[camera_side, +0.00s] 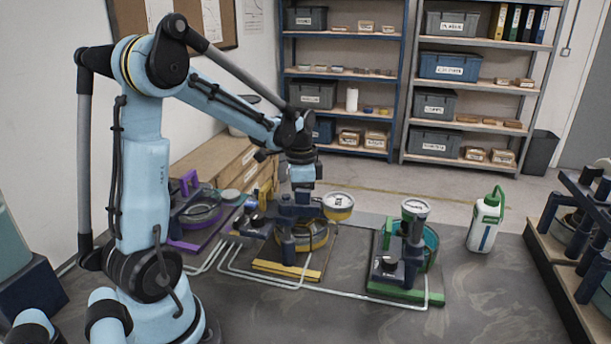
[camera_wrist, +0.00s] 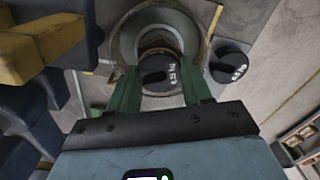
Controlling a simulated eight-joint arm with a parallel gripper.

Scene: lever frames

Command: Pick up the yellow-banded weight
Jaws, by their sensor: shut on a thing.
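My gripper (camera_wrist: 160,88) has its two green fingers on either side of a dark round weight (camera_wrist: 158,70) with pale marks on top. A pale ring-shaped basin (camera_wrist: 125,40) lies beyond and around it in the wrist view.
A second dark marked cylinder (camera_wrist: 230,62) is close to the right finger. A green-trimmed frame (camera_side: 408,292) and a white bottle (camera_side: 485,222) stand to the right, and a purple-trimmed frame (camera_side: 188,245) to the left. Thin pale tubes run along the bench.

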